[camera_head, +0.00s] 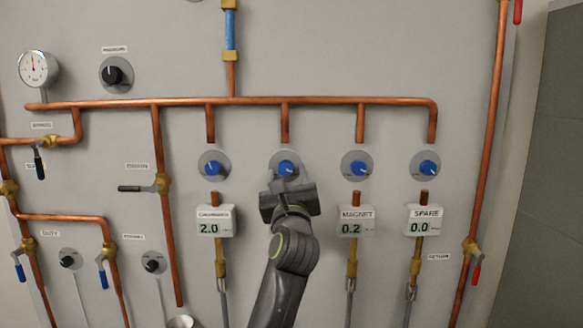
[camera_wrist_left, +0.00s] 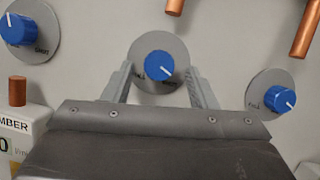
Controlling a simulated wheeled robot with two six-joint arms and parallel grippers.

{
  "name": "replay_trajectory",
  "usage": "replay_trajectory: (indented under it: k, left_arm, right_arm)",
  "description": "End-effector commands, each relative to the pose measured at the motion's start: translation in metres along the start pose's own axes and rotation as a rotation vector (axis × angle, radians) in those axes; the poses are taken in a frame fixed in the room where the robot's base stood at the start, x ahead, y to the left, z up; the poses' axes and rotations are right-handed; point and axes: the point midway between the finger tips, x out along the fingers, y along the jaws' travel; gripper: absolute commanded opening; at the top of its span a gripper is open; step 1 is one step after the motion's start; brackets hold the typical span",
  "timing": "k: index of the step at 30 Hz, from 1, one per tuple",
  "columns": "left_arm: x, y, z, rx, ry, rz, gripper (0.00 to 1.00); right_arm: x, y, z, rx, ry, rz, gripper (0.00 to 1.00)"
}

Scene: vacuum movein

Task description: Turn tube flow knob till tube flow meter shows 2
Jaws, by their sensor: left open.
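A blue knob (camera_head: 286,167) on a round grey plate is second from the left in the knob row. It also shows in the left wrist view (camera_wrist_left: 159,67), its white mark pointing to the lower right. My left gripper (camera_head: 288,177) is open in front of it. In the left wrist view, the fingers (camera_wrist_left: 160,82) stand on either side of the knob, with gaps; I cannot tell how deep they reach. The meter below this knob is hidden behind my left arm, so neither its name nor its reading shows. My right gripper is not in view.
Neighbouring blue knobs sit left (camera_head: 212,166) and right (camera_head: 357,166). The chamber meter (camera_head: 214,221) reads 2.0, the magnet meter (camera_head: 350,221) 0.2 and the spare meter (camera_head: 424,219) 0.0. A horizontal copper pipe (camera_head: 330,101) runs above, with short stubs down towards the knobs.

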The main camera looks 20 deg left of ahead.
Motion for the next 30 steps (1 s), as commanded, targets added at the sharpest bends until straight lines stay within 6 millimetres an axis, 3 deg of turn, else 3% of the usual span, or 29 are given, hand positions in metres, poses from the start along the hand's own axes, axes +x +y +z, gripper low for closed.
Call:
replay_trajectory:
  k: [11, 21, 30]
  left_arm:
    - [0.002, 0.002, 0.002, 0.0, 0.0, -0.001, 0.51]
    - [0.002, 0.002, 0.001, 0.0, 0.001, -0.001, 0.08]
    - [0.001, 0.001, 0.0, -0.037, 0.001, 0.013, 0.07]
  right_arm:
    - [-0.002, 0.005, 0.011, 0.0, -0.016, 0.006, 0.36]
    - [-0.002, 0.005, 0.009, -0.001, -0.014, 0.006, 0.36]
    - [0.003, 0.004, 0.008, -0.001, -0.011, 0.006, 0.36]
